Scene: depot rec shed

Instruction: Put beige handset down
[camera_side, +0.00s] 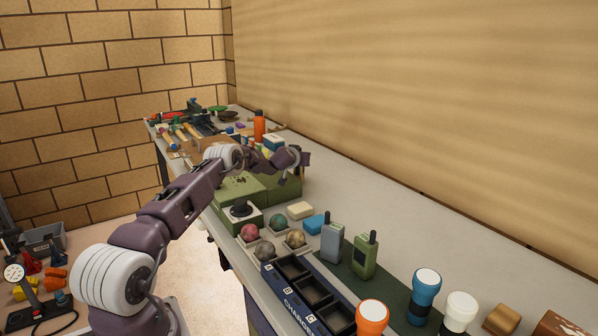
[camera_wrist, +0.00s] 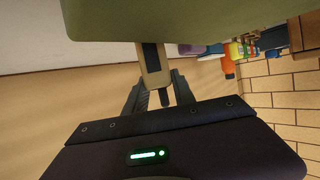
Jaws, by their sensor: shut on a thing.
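My gripper (camera_wrist: 160,92) is shut on the beige handset (camera_wrist: 154,76), which shows between the two dark fingers in the wrist view. The handset has a dark panel on its face and a short dark stub between the fingers. A large green surface (camera_wrist: 220,18) fills the top of the wrist view and cuts off the handset's far end. In the side view my gripper (camera_side: 304,160) is beyond the green box (camera_side: 240,188), above the bench. The handset cannot be made out clearly there. I cannot tell whether it touches the bench.
A grey handset (camera_side: 332,242) and a green handset (camera_side: 364,256) stand near a dark green mat (camera_side: 395,292). The charger rack (camera_side: 268,272) has open compartments. The bench (camera_side: 370,200) is clear along the wall.

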